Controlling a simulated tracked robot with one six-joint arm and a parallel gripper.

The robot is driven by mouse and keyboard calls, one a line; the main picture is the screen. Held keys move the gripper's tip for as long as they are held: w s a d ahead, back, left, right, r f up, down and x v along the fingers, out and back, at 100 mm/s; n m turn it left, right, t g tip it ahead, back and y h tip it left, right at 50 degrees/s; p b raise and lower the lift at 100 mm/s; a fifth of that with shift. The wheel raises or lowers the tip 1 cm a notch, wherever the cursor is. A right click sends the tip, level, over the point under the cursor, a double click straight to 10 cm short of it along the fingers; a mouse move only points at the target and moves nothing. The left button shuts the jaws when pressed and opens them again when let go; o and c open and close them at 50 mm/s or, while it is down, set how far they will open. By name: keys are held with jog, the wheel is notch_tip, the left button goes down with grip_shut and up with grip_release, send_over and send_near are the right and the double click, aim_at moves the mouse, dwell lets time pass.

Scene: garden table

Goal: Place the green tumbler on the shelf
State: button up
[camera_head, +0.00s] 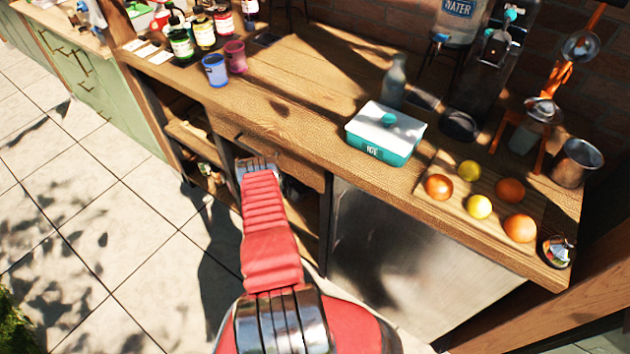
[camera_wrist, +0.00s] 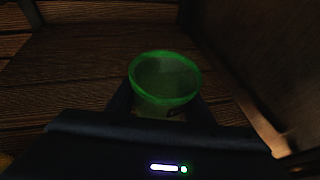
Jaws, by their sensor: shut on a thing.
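The green tumbler (camera_wrist: 165,97) shows in the wrist view with its round rim facing up toward the camera. My gripper (camera_wrist: 160,104) is shut on it, with a dark finger on either side. Dark wooden boards of the shelf (camera_wrist: 70,75) lie around and behind the tumbler. I cannot tell whether its base touches them. In the head view, my red arm reaches into the open shelf unit under the counter, and my gripper (camera_head: 257,165) is at its opening. The tumbler is hidden in that view.
A wooden side panel (camera_wrist: 245,60) stands close on the right in the wrist view. The wooden counter (camera_head: 290,85) overhangs the opening. On it are blue (camera_head: 215,70) and red (camera_head: 236,56) tumblers, an ice box (camera_head: 385,135) and fruit on a board. Paved floor (camera_head: 90,215) is clear at left.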

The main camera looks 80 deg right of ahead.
jog(key=shift+f, duration=0.5)
jog(key=shift+f, duration=0.55)
jog(key=o, duration=1.2)
jog(key=shift+c, duration=0.2)
jog(key=shift+r, duration=0.1)
jog(key=shift+r, duration=0.45)
jog(key=v, duration=1.2)
jog(key=shift+w, duration=0.1)
